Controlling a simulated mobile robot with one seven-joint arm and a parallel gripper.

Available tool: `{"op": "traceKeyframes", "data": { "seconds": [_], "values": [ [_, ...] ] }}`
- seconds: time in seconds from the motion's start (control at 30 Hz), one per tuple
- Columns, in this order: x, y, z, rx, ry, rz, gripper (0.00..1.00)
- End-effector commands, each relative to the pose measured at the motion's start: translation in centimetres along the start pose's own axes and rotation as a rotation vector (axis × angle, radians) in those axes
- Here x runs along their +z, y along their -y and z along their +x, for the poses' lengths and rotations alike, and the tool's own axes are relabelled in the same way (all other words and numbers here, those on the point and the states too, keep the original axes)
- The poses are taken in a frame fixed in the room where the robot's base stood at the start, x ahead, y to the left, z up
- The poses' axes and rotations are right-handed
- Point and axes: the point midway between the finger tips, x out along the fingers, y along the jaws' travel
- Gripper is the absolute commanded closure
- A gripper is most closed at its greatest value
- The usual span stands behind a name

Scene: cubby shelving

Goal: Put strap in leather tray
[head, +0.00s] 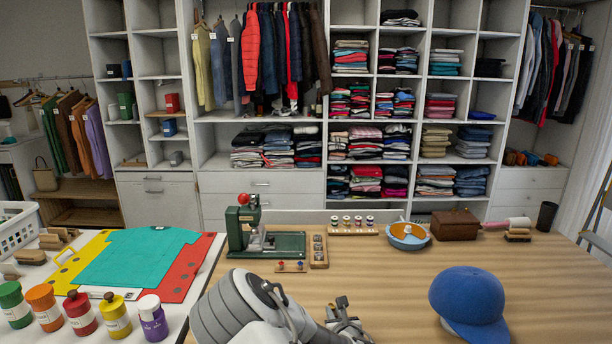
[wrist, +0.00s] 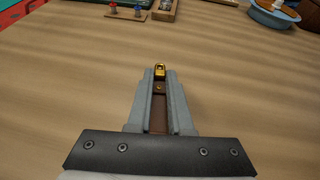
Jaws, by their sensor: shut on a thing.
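My gripper (wrist: 159,88) is shut on a brown strap (wrist: 158,118), which lies lengthwise between the two grey fingers. Its gold buckle (wrist: 160,70) shows at the fingertips. In the head view my gripper (head: 345,312) is low over the front middle of the wooden table, and the strap cannot be made out there. A brown leather box-like container (head: 455,225), which looks like the leather tray, stands at the back right of the table, well apart from my gripper. Its inside is not clearly visible.
A blue round dish (head: 408,236) stands left of the brown container, and a blue cap (head: 469,303) lies at the front right. A green press (head: 262,235) and small wooden holders (head: 292,267) stand at the left. The table's middle is clear.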

Motion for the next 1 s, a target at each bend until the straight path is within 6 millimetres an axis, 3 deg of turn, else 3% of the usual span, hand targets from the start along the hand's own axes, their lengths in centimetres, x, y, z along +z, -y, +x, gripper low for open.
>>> {"op": "traceKeyframes", "data": {
  "seconds": [0.03,0.1,0.4,0.57,1.0],
  "values": [
    [-1.3,0.8,-1.2,-0.018,-0.001,0.007,1.00],
    [-1.9,1.9,-3.1,-0.040,-0.001,0.017,1.00],
    [-2.4,4.8,-9.2,-0.104,0.000,0.046,1.00],
    [-2.2,5.2,-10.2,-0.114,-0.002,0.046,1.00],
    [-2.2,5.2,-10.2,-0.114,-0.002,0.049,1.00]
  ]
}}
